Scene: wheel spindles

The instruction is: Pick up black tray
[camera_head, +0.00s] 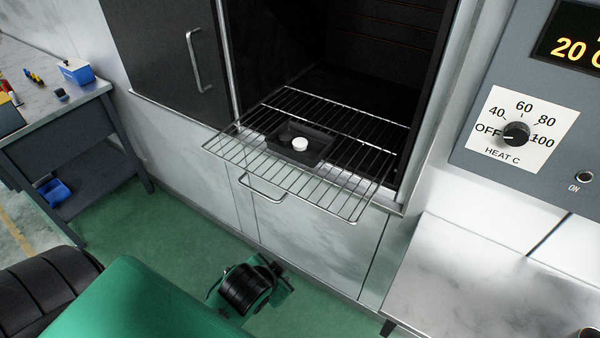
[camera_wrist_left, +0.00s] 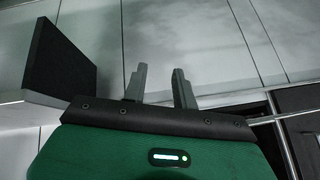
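The black tray (camera_head: 318,155) is a small square dish with a white round piece (camera_head: 300,144) in it. It sits on the wire rack (camera_head: 345,208), which is pulled partly out of the dark oven chamber. My left gripper shows in the left wrist view (camera_wrist_left: 160,85); its two grey fingers are apart with nothing between them. The tray does not show in that view. In the head view, green and black parts of my own body are low in front of the cabinet, apart from the tray. My right gripper is not seen.
The oven's dark door (camera_head: 165,50) stands at the left of the opening. A control panel (camera_head: 525,110) and a pale metal surface (camera_head: 480,275) are at the right. A workbench (camera_head: 55,105) with small items stands at the far left. Green floor (camera_head: 180,220) is clear below.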

